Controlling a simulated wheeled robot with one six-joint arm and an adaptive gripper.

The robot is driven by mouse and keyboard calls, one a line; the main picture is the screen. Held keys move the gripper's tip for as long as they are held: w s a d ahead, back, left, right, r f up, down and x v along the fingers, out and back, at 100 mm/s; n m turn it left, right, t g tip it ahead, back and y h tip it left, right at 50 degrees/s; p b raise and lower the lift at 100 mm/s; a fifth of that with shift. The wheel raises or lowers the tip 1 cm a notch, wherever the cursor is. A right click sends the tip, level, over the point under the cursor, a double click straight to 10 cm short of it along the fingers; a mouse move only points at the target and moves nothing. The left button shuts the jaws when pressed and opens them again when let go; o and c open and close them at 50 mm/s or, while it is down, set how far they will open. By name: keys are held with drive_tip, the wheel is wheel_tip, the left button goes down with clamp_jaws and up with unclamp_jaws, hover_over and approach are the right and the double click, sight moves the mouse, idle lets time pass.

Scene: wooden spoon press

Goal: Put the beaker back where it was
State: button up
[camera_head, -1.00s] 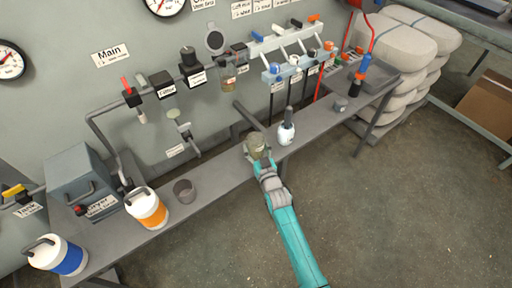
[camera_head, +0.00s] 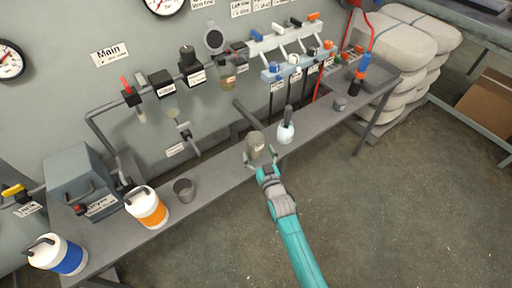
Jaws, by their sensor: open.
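The beaker (camera_head: 256,141), a small olive-tinted cup, stands upright on the narrow grey bench (camera_head: 225,178), near its front edge at mid-length. My gripper (camera_head: 261,160) is at the front side of the beaker, with its two fingers spread. The fingers are at or just in front of the beaker's lower part. I cannot tell whether they touch it. The beaker's base is partly hidden by the gripper.
A white bottle with a dark top (camera_head: 286,127) stands close to the right of the beaker. A grey cup (camera_head: 184,190) and an orange-banded jug (camera_head: 147,207) stand to the left. Pipes and valves (camera_head: 190,65) line the wall behind. The floor in front is clear.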

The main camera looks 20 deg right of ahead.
drive_tip(key=s, duration=0.8)
drive_tip(key=shift+s, duration=0.4)
drive_tip(key=s+g, duration=0.2)
drive_tip(key=s, duration=2.2)
drive_tip(key=s+r, duration=0.6)
drive_tip(key=s, duration=0.3)
drive_tip(key=s+r+g, duration=0.1)
drive_tip(key=s+r, duration=0.4)
drive_tip(key=s, duration=0.3)
drive_tip(key=shift+s+r, duration=0.35)
drive_tip(key=shift+r, duration=0.05)
